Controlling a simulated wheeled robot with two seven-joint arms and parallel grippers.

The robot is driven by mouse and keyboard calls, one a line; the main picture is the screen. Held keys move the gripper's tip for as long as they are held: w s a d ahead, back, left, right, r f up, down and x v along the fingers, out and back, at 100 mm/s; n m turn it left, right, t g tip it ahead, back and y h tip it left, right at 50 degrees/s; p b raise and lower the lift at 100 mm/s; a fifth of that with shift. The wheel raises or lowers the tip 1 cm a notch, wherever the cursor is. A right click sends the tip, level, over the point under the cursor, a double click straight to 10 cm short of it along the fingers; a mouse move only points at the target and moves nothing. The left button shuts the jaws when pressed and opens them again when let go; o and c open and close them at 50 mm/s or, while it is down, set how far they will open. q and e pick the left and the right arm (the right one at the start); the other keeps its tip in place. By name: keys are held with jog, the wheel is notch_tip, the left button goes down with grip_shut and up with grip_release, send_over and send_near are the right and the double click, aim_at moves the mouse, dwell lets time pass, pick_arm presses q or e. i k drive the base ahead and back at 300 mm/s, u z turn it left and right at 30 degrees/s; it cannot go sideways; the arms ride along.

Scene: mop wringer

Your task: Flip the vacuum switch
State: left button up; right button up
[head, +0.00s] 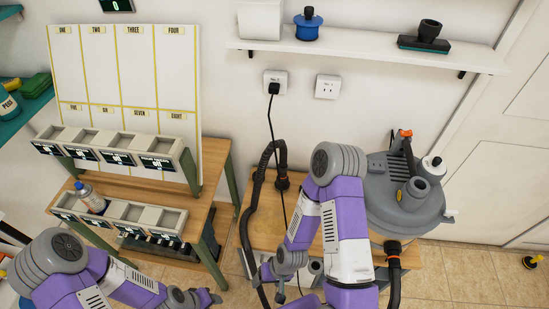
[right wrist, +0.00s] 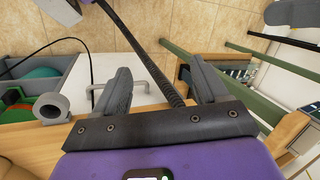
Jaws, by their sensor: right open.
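The vacuum (head: 405,205) is a grey canister at the right of the head view, with a dark handle and an orange part (head: 404,133) on top. I cannot make out which part is its switch. Its black hose (head: 248,215) hangs left of my right arm. My right gripper (right wrist: 163,76) is open in the right wrist view; a dark ribbed hose (right wrist: 140,55) runs across the view between its fingers. I cannot tell whether they touch. In the head view it is low, left of the vacuum. My left gripper (head: 203,297) is at the bottom edge, far from the vacuum.
A black plug (head: 273,88) sits in a wall outlet, its cord hanging down. A shelf (head: 370,48) is above. A grey bin (right wrist: 40,75) appears in the right wrist view. Floor (head: 470,270) is open at right.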

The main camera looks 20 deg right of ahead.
aim_at(409, 133)
jog(key=z, duration=2.1)
